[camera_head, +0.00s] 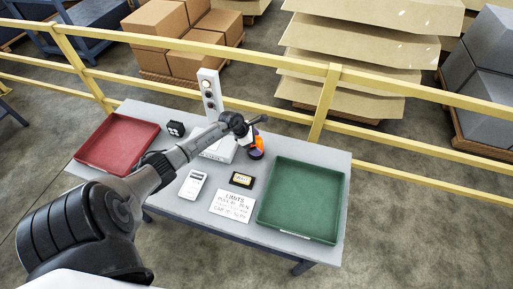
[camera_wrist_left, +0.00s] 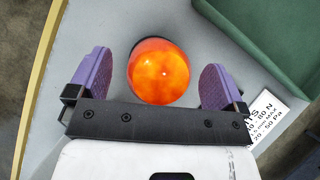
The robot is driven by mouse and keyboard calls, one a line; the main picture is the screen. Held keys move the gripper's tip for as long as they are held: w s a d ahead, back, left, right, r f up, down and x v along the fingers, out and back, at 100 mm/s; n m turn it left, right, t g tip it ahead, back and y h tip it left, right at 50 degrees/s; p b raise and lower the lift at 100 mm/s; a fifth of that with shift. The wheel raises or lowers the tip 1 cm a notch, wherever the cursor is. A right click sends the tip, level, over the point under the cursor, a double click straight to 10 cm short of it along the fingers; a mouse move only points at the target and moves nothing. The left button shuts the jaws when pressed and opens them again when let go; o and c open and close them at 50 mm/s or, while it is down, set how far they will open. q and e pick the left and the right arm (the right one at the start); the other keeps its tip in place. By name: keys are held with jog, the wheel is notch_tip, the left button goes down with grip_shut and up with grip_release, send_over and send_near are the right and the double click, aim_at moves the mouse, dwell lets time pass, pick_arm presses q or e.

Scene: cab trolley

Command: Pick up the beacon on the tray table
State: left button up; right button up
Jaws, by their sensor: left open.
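The beacon, an orange dome on a dark base, stands on the grey table (camera_head: 165,205), left of the green tray (camera_head: 300,200). In the head view the beacon (camera_head: 259,143) is partly hidden by my left gripper. In the left wrist view the beacon (camera_wrist_left: 158,71) lies between the two purple fingers of my left gripper (camera_wrist_left: 157,68), with a gap on each side. My left gripper is open and empty, right at the beacon. My right gripper is in neither view.
A red tray (camera_head: 118,142) lies at the table's left. A white post with lamps (camera_head: 210,92) stands behind the gripper. A small black block (camera_head: 175,129), a light handheld device (camera_head: 192,184), a black-and-yellow item (camera_head: 242,180) and a limits card (camera_head: 233,205) lie nearby. A yellow railing (camera_head: 330,85) runs behind.

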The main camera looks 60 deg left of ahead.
pick_arm(q)
jog(key=shift+w+d+f, duration=0.1)
jog(key=shift+w+f, duration=0.15)
jog(key=shift+f, duration=0.2)
jog(key=c, duration=1.1)
jog(key=shift+r, duration=0.15)
